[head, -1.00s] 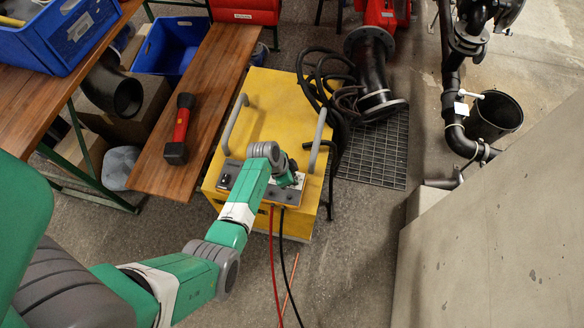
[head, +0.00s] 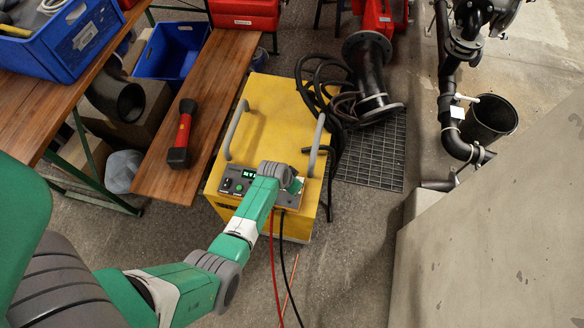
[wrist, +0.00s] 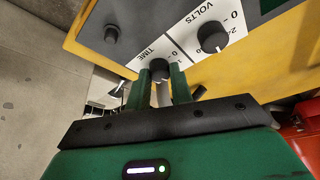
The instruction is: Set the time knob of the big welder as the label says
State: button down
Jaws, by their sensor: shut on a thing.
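The big yellow welder (head: 268,110) stands on the floor in the middle of the head view, its grey control panel (head: 232,186) at the near end. In the wrist view the black time knob (wrist: 160,68) sits beside the word TIME on a white scale. My gripper (wrist: 162,80) has one green finger on each side of this knob and is shut on it. The knob's pointer and most of its scale are hidden by the fingers. The volts knob (wrist: 212,38) is beside it to the right, untouched. In the head view my arm hides the gripper and part of the panel.
Another black knob (wrist: 111,34) is on the panel. Two grey handles (head: 236,128) rise along the welder's sides. Red and black cables (head: 274,262) hang from its front. A wooden bench with a red-black torch (head: 181,138) stands left; a concrete wall (head: 500,230) is at right.

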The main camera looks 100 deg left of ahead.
dwell(0.4)
jog(key=c, duration=1.2)
grip_release()
jog(key=shift+c, duration=0.2)
jog(key=p+v, duration=0.4)
jog(key=v, duration=0.3)
jog(key=shift+r, duration=0.4)
jog(key=shift+r, duration=0.1)
